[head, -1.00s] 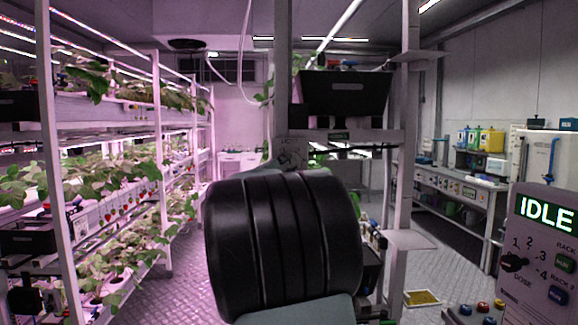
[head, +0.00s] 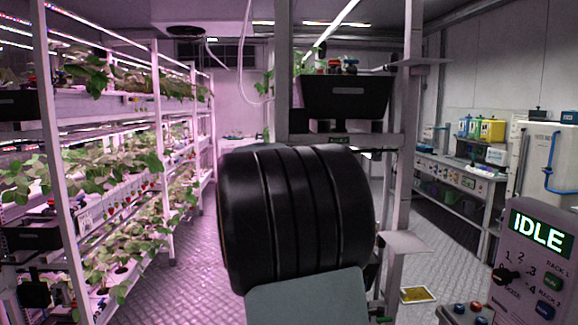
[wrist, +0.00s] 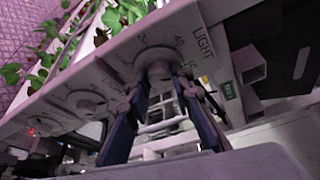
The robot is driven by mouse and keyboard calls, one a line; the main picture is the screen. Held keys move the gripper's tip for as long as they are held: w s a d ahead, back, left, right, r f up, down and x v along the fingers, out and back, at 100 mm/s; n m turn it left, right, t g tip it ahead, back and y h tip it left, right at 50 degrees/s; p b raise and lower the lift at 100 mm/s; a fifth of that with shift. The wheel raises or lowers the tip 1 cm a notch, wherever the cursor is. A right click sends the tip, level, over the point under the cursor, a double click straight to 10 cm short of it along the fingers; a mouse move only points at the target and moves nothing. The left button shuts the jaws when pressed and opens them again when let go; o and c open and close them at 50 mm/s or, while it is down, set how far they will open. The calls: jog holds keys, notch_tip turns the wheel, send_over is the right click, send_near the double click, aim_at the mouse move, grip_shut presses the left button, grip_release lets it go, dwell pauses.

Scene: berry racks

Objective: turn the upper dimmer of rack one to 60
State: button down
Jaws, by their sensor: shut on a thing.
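In the wrist view, a round dimmer knob (wrist: 158,70) sits on a pale rack panel (wrist: 105,75) marked LIGHT, with scale numbers around it, 40 among them. Its pointer setting is too unclear to read. My gripper (wrist: 160,82) has its two dark fingers on either side of this knob and is shut on it. A second round dial (wrist: 85,101) sits further left on the same panel. In the head view, my black arm link covers the gripper and the knob.
A black bin (head: 345,97) stands on the rack post frame above my arm. Plant racks (head: 160,150) line the left. A control box reading IDLE (head: 538,235) stands at right front. A bench (head: 460,172) runs along the right wall. Patterned floor is open between them.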

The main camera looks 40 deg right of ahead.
dwell(0.4)
jog(key=c, duration=1.7)
grip_release()
jog(key=v, duration=1.2)
